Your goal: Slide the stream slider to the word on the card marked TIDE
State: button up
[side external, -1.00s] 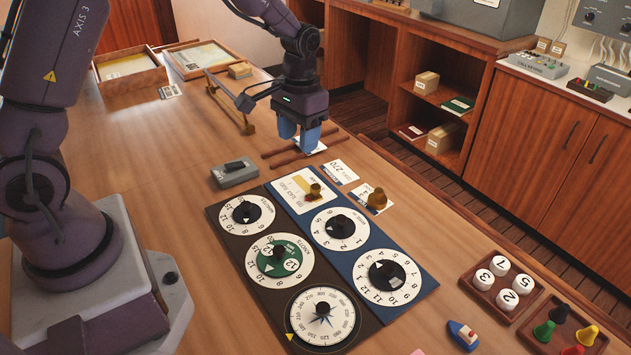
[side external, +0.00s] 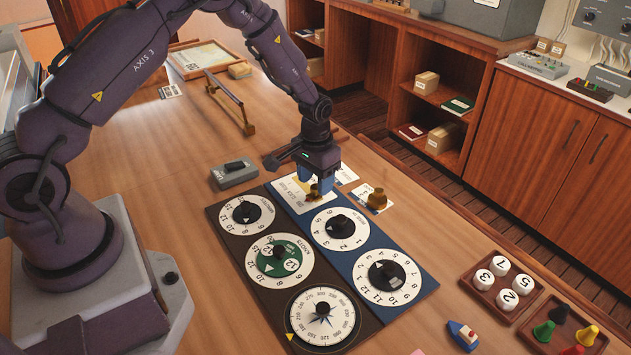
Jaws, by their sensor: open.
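My gripper (side external: 319,182) has blue fingers pointing down. It is open and stands at the brass slider knob (side external: 313,194) on the white slider card panel (side external: 289,190) at the top of the blue board. The fingers partly cover the knob, and I cannot tell whether they touch it. White cards (side external: 345,174) lie just behind the board, partly hidden by my gripper. A brass weight (side external: 377,199) stands on one of them. The writing on the cards is too small or covered to read, so I cannot tell which is marked TIDE.
Dials with black knobs (side external: 341,226) fill the blue and brown boards. A grey switch box (side external: 235,173) stands to their left. A tray of white numbered pieces (side external: 489,297) and a tray of coloured pawns (side external: 530,322) are at the right. A toy boat (side external: 462,334) lies near the front.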

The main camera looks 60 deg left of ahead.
jog(key=shift+f, duration=0.5)
grip_shut()
jog(key=a, duration=0.7)
grip_release()
notch_tip(320, 180, up, 13)
dwell(0.3)
